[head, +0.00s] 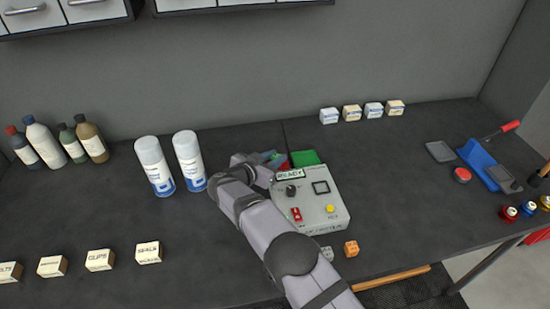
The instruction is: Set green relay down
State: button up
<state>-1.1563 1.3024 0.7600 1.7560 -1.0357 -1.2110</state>
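My gripper (268,159) is small and partly hidden by my own wrist and arm, behind the control box at the middle of the bench. I cannot tell whether its fingers are open or shut, or whether they hold anything. A flat green surface (306,158) lies behind the box, to the right of my gripper. A red patch (283,164) shows between them. I cannot make out a separate green relay. The grey control box (318,203) has a "READY" display (290,175), a red switch (296,214) and a yellow button (330,208).
An orange cube (351,248) and a grey cube (327,253) lie in front of the box. Two spray cans (188,160) stand left of my arm. Small labelled boxes (330,116) line the back. A blue tool (482,162) lies right. Bench right of the box is clear.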

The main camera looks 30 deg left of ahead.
jog(key=o, duration=0.3)
jog(key=shift+f, duration=0.1)
jog(key=shift+d+f, duration=0.1)
jog(key=shift+f, duration=0.1)
jog(key=shift+d, duration=0.1)
jog(key=shift+r+p, duration=0.3)
jog(key=r+b+v, duration=0.1)
jog(key=b+v, duration=0.1)
jog(key=v, duration=1)
jog(key=shift+w+r, duration=0.1)
jog(key=shift+r, duration=0.05)
